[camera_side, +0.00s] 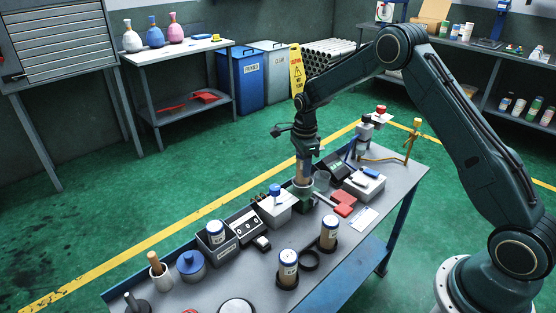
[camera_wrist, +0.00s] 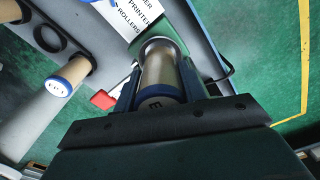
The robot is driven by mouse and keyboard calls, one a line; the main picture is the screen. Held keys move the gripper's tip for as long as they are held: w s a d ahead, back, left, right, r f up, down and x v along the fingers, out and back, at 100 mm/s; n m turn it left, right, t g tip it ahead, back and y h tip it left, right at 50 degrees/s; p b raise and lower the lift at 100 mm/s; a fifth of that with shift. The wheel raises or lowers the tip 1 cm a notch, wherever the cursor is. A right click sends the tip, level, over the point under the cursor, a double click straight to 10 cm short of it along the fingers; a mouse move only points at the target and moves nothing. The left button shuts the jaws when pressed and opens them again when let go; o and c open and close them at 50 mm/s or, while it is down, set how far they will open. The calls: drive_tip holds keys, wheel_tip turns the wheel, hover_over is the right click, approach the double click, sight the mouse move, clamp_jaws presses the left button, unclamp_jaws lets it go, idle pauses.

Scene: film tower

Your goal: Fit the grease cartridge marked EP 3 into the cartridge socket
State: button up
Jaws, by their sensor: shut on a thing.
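My gripper (camera_side: 304,158) is shut on a tan grease cartridge (camera_side: 303,173) with a dark blue band. In the wrist view the cartridge (camera_wrist: 160,72) sits between the two fingers (camera_wrist: 158,88); only an "E" of its marking shows, so I cannot read the number. The cartridge is roughly upright, its lower end at the greenish cartridge socket (camera_side: 302,190). In the wrist view a bright round rim (camera_wrist: 160,41) surrounds its far end. I cannot tell how deep it sits.
Other blue-topped cartridges stand on the bench: a front one (camera_side: 288,270), one behind it (camera_side: 329,234) and one in a grey bin (camera_side: 216,234). An empty dark ring (camera_side: 308,261) lies between.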

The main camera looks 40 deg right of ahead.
drive_tip(key=shift+f, duration=0.5)
drive_tip(key=o, duration=1.1)
drive_tip(key=shift+f, duration=0.1)
drive_tip(key=shift+r, duration=3.6)
